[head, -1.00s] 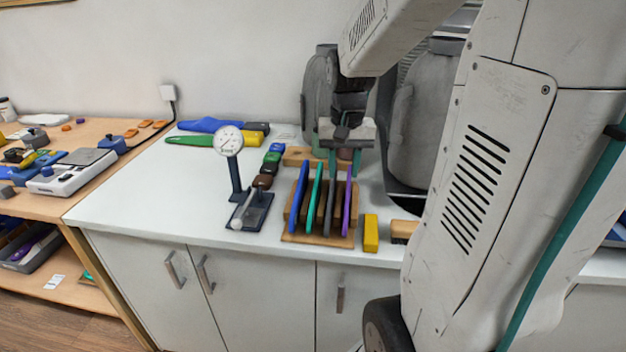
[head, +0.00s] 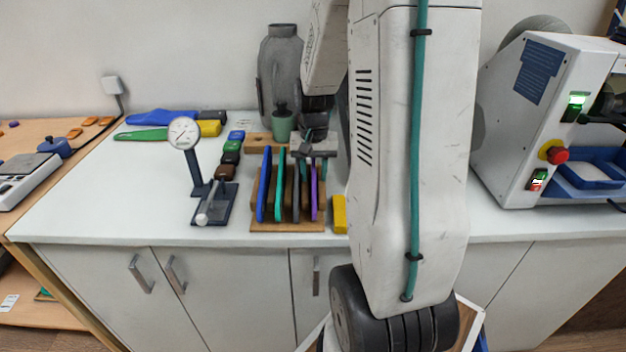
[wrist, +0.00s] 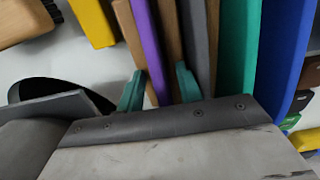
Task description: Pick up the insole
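Several thin insoles stand upright in a wooden rack (head: 288,227) on the white counter: blue (head: 264,186), green (head: 280,186), grey (head: 296,190) and purple (head: 314,192). My gripper (head: 314,152) is over the back right part of the rack, partly hidden by my arm. In the wrist view, its two teal fingertips (wrist: 160,87) are apart, with the purple insole (wrist: 148,45) and brown rack dividers running between them. The grey insole (wrist: 200,45) lies just right of the right finger. I cannot tell whether the fingers touch anything.
A dial gauge (head: 184,134) on a stand is left of the rack. A yellow block (head: 339,214) stands right of it. A green jar (head: 282,124) and a grey bottle-shaped form (head: 280,75) are behind. A white machine (head: 540,110) with a red button stands at the right.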

